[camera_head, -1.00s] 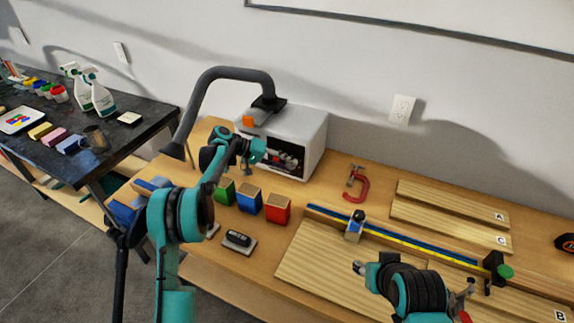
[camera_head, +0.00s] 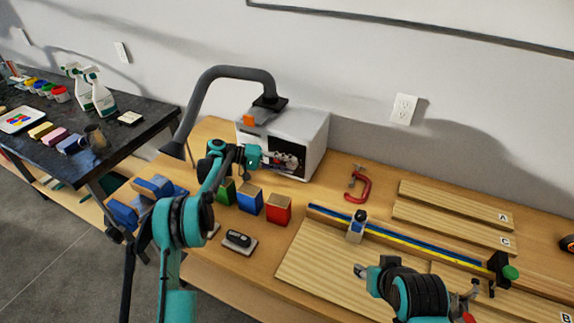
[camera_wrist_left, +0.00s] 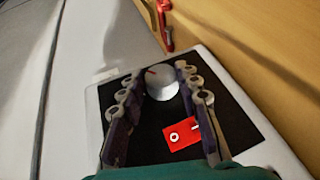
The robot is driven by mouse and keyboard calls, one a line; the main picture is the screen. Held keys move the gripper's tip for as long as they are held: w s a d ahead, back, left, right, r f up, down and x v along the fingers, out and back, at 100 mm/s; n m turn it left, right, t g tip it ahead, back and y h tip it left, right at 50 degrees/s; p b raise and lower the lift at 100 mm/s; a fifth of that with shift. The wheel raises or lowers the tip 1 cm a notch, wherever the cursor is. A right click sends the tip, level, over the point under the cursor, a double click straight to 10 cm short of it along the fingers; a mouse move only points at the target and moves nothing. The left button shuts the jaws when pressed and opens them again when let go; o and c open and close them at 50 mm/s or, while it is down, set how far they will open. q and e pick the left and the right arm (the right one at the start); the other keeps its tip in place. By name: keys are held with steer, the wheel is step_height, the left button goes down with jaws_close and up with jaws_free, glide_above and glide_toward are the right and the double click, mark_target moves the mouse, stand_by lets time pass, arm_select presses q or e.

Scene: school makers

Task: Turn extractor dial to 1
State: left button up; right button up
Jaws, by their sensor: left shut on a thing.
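The extractor (camera_head: 302,133) is a white box on the wooden bench, with a dark hose rising from its top and curving left. Its black front panel (camera_wrist_left: 236,118) fills the middle of the left wrist view. The grey round dial (camera_wrist_left: 161,84) with a red mark sits on that panel, and a red switch (camera_wrist_left: 183,134) lies below it. My left gripper (camera_wrist_left: 158,88) has its fingers on either side of the dial and is shut on it. In the head view my left gripper (camera_head: 276,160) is at the extractor's front. My right gripper (camera_head: 361,270) hangs over the boards; its jaw state is unclear.
Green, blue and red blocks (camera_head: 278,209) stand below my left arm. A red clamp (camera_head: 358,185), wooden boards (camera_head: 455,203) and a bar clamp (camera_head: 400,238) lie to the right. A black table (camera_head: 125,143) with spray bottles (camera_head: 103,98) stands at left.

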arm_select(q)
steer(key=o, duration=1.2)
steer(key=shift+c, duration=0.2)
steer(key=v, duration=1.2)
